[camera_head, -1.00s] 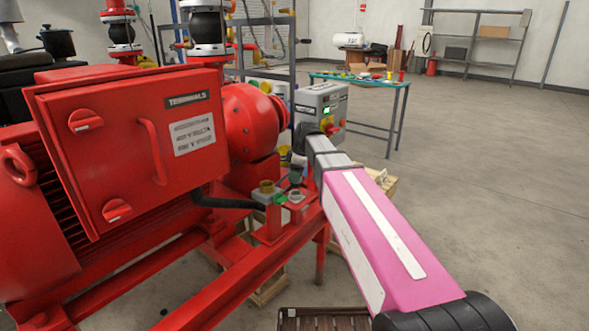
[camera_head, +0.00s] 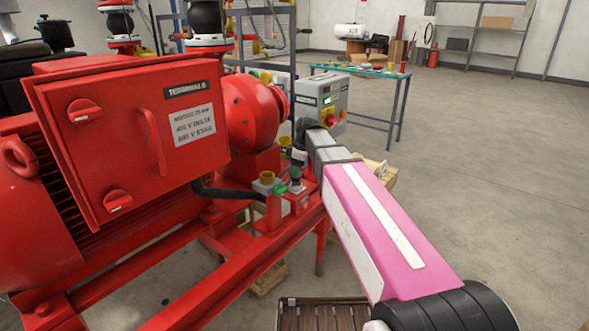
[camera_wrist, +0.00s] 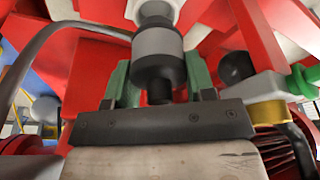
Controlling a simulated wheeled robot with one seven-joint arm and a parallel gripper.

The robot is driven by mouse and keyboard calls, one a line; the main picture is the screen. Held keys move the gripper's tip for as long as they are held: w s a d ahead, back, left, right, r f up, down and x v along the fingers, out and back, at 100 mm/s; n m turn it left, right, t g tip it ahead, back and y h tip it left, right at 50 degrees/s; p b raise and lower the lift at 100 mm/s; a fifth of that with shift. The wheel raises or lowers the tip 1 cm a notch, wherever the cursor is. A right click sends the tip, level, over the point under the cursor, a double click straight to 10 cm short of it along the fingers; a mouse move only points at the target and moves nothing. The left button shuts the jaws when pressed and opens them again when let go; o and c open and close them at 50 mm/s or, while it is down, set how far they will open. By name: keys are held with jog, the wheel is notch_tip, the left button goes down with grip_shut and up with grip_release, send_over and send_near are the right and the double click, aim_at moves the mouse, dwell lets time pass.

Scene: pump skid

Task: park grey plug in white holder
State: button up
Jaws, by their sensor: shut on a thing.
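The grey plug (camera_wrist: 157,45) is between the green fingers of my gripper (camera_wrist: 158,78) in the wrist view. Its body is a grey cylinder with a dark lower end. The white holder (camera_wrist: 152,10) shows as a pale collar at the far end of the plug. The plug is lined up with the collar, but I cannot tell how far it is inside. In the head view my gripper (camera_head: 299,160) is above the red bracket beside the pump, and the plug and holder are small and partly hidden there.
A black cable (camera_head: 225,193) runs there from the red terminal box (camera_head: 135,140). A grey control box (camera_head: 321,100) stands behind. Open floor lies to the right.

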jog(key=shift+f, duration=1.7)
dwell(0.6)
jog(key=o, duration=1.1)
jog(key=shift+r, duration=0.15)
